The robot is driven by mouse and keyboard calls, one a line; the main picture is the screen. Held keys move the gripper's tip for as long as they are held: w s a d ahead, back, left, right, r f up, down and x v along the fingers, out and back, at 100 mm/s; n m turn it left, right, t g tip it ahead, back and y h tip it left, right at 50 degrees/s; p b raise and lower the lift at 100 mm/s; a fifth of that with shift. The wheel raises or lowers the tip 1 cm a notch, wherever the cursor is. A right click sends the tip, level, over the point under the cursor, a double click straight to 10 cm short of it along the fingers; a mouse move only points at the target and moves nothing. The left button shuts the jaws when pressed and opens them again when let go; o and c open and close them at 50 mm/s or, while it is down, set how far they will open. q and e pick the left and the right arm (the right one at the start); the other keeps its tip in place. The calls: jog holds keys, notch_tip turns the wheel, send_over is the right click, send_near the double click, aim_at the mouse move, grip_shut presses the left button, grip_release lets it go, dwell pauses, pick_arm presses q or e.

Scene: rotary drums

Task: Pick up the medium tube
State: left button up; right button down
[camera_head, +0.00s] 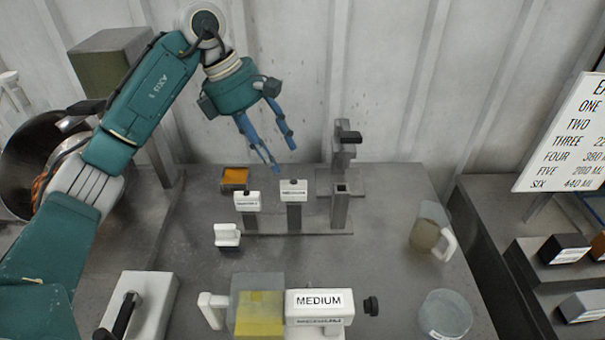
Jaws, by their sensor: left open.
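A white block with a black knob at its right end, labelled MEDIUM (320,301), stands at the front middle of the table. Behind it, a grey rack (315,225) holds two upright pieces with white labelled heads, a left one (247,201) and a right one (294,190). Their labels are too small to read, so I cannot tell which is the medium tube. My left gripper (283,158) is open and empty, with its blue fingers pointing down, above and behind the rack. My right gripper is out of view.
A grey post with a black top (345,150) rises right of my left gripper. A handled jug (430,235) and a round clear dish (445,314) stand at the right. A yellow-filled container (258,310) stands in front. The table between rack and jug is clear.

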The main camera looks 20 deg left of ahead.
aim_at(293, 180)
pick_arm(q)
jog(key=x, duration=0.1)
jog(key=p+x, duration=0.1)
jog(key=x, duration=0.2)
jog(key=shift+s+d, duration=0.15)
jog(key=shift+s, duration=0.2)
jog(key=shift+w+d+f, duration=0.1)
jog(key=shift+f, duration=0.2)
jog(key=p+x, duration=0.1)
jog(key=x, duration=0.1)
jog(key=w+p+x, duration=0.1)
jog(key=p+x, duration=0.1)
jog(key=x, duration=0.1)
jog(key=shift+r, duration=0.1)
jog(key=shift+w+f, duration=0.1)
jog(key=shift+f, duration=0.3)
jog(key=c, duration=1.2)
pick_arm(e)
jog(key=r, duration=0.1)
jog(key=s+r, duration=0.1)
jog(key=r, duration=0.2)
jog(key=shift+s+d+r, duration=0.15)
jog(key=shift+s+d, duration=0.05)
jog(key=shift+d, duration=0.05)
